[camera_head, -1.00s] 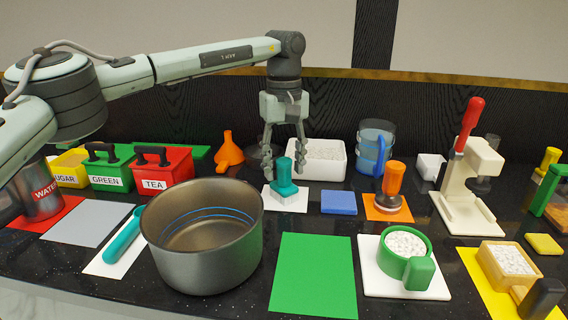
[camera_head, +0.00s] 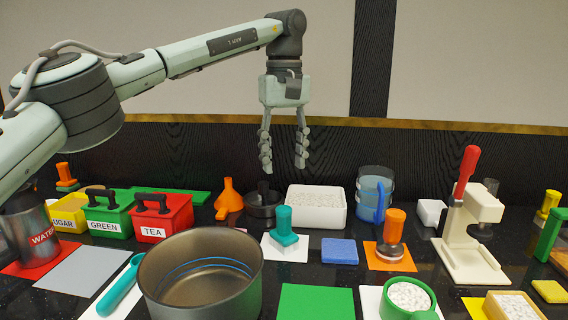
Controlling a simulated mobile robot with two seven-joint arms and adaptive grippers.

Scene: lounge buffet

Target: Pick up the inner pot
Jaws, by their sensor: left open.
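The inner pot (camera_head: 237,296) is a wide, round, grey-brown metal pot with blue level lines on its inside wall. It stands upright on the dark counter at the front left, and the picture's bottom edge cuts off its lower part. It looks empty. My left gripper (camera_head: 284,168) points down with its fingers spread and nothing between them. It hangs in the air behind the pot and to its right, above the teal-handled tool (camera_head: 285,224), clear of both. My right gripper does not show.
A teal scoop (camera_head: 120,287) lies close to the pot's left side. A green mat (camera_head: 316,303) lies to its right. Red, green and yellow tins (camera_head: 163,216) stand behind it. A white tub (camera_head: 316,206) and a blue pitcher (camera_head: 375,193) stand further back.

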